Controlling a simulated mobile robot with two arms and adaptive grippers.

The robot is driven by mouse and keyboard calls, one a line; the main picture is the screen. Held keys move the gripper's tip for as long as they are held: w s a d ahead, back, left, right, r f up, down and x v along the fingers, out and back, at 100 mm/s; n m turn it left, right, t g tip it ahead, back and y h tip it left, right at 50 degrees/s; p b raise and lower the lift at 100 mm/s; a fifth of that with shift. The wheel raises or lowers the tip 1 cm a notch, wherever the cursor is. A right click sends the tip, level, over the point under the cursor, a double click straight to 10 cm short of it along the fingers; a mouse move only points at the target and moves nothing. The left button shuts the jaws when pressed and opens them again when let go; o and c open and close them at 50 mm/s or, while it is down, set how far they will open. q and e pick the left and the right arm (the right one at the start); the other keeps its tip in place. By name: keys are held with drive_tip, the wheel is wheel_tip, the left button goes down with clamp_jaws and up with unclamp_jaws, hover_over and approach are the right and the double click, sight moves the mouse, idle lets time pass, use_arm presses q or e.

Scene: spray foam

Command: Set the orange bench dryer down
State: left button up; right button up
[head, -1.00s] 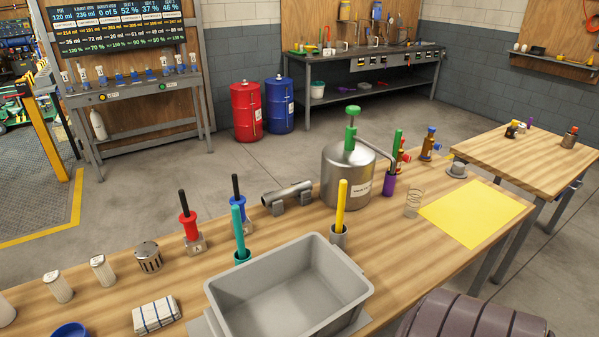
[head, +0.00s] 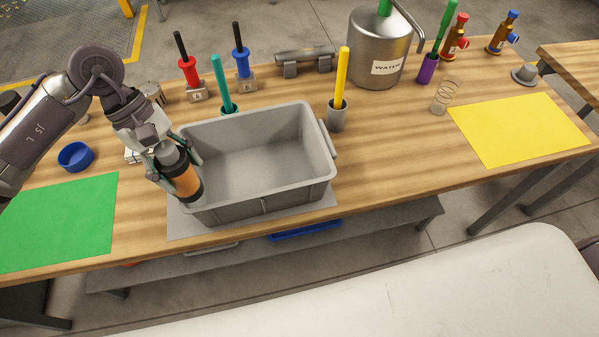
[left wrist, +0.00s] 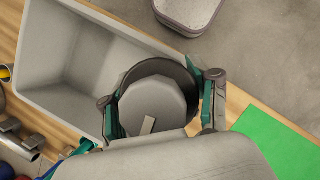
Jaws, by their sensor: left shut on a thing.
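The orange bench dryer (head: 183,184) is a short cylinder with an orange band, a grey top and a dark lower end. My left gripper (head: 168,158) is shut on its grey upper part and holds it slightly tilted at the left front corner of the grey bin. In the left wrist view the dryer's round grey end (left wrist: 152,105) sits between the two green-sided fingers of the left gripper (left wrist: 160,112). I cannot tell whether the dryer touches the bin's rim. Its underside is hidden. My right gripper is not in view.
The grey bin (head: 318,140) is empty and stands on a grey mat (head: 190,226). A green sheet (head: 60,222) lies clear at left, a yellow sheet (head: 520,128) at right. A blue dish (head: 75,156), a yellow stick in a cup (head: 337,115) and a water can (head: 375,50) stand nearby.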

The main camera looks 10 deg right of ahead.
use_arm(q)
drive_tip(key=w+d+f+n+t+b, duration=0.25)
drive_tip(key=w+d+n, duration=0.25)
drive_tip(key=n, duration=0.3)
drive_tip(key=w+d+f+n+t+b, duration=0.2)
drive_tip(key=w+d+n+t, duration=0.15)
drive_tip(key=d+n, duration=0.35)
drive_tip(key=shift+n+h, duration=0.3)
drive_tip(key=shift+n, duration=0.3)
drive_tip(key=f, duration=0.2)
drive_tip(key=a+f+p, duration=0.1)
drive_tip(key=f, duration=0.2)
drive_tip(key=f+p, duration=0.1)
drive_tip(key=f, duration=0.2)
drive_tip(key=shift+w+a+f, duration=0.15)
drive_tip(key=shift+w+f, duration=0.1)
drive_tip(key=shift+f, duration=0.35)
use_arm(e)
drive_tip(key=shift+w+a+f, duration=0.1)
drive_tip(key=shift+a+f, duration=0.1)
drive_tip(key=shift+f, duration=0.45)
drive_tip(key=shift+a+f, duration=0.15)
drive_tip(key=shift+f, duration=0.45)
use_arm(q)
drive_tip(key=shift+f, duration=0.1)
